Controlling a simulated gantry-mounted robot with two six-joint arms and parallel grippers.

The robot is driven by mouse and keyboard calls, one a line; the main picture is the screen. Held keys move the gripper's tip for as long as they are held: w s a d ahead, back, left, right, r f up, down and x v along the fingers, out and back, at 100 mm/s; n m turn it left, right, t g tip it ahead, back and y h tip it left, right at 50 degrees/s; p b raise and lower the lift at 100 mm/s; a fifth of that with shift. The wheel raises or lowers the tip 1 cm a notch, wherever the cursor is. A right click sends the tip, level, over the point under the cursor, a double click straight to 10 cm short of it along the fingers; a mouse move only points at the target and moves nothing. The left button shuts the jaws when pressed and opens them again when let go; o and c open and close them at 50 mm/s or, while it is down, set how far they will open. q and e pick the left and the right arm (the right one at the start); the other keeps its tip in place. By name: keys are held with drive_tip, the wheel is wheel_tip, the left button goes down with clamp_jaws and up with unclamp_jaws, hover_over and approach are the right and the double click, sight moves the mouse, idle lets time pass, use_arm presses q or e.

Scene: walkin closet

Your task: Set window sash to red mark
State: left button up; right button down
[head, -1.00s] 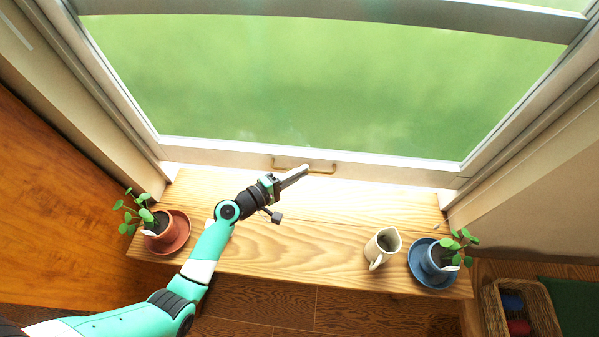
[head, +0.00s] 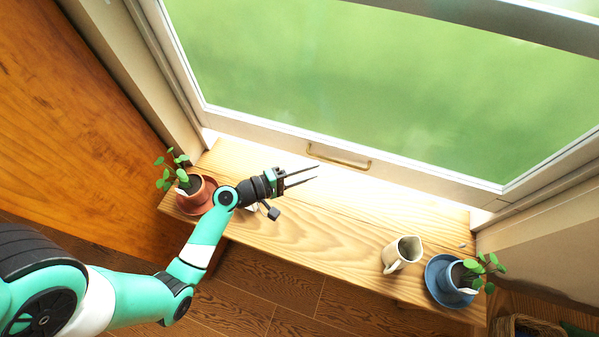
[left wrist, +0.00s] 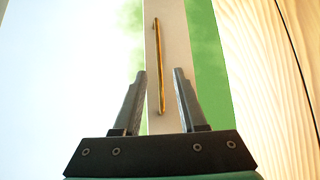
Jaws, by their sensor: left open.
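The window sash (head: 420,178) has a pale bottom rail with a brass bar handle (head: 340,160) on its face. A bright strip shows between the rail and the wooden sill. My left gripper (head: 316,173) is open and empty, just below and left of the handle in the head view. In the left wrist view, the handle (left wrist: 158,60) runs lengthwise on the pale rail (left wrist: 172,40) between the open fingers (left wrist: 159,72), beyond their tips; I see no contact. I see no red mark in either view. My right gripper is not in view.
On the sill (head: 300,235) stand a potted plant on a terracotta saucer (head: 195,205) at left, a cream pitcher (head: 402,255) and a blue pot on a blue saucer (head: 440,288) at right. The sill's middle is clear. A basket (head: 525,328) sits lower right.

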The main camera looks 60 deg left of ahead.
use_arm(q)
drive_tip(key=s, duration=0.3)
drive_tip(key=shift+s+a+r, duration=0.15)
drive_tip(key=shift+s+r, duration=0.15)
drive_tip(key=shift+s, duration=0.1)
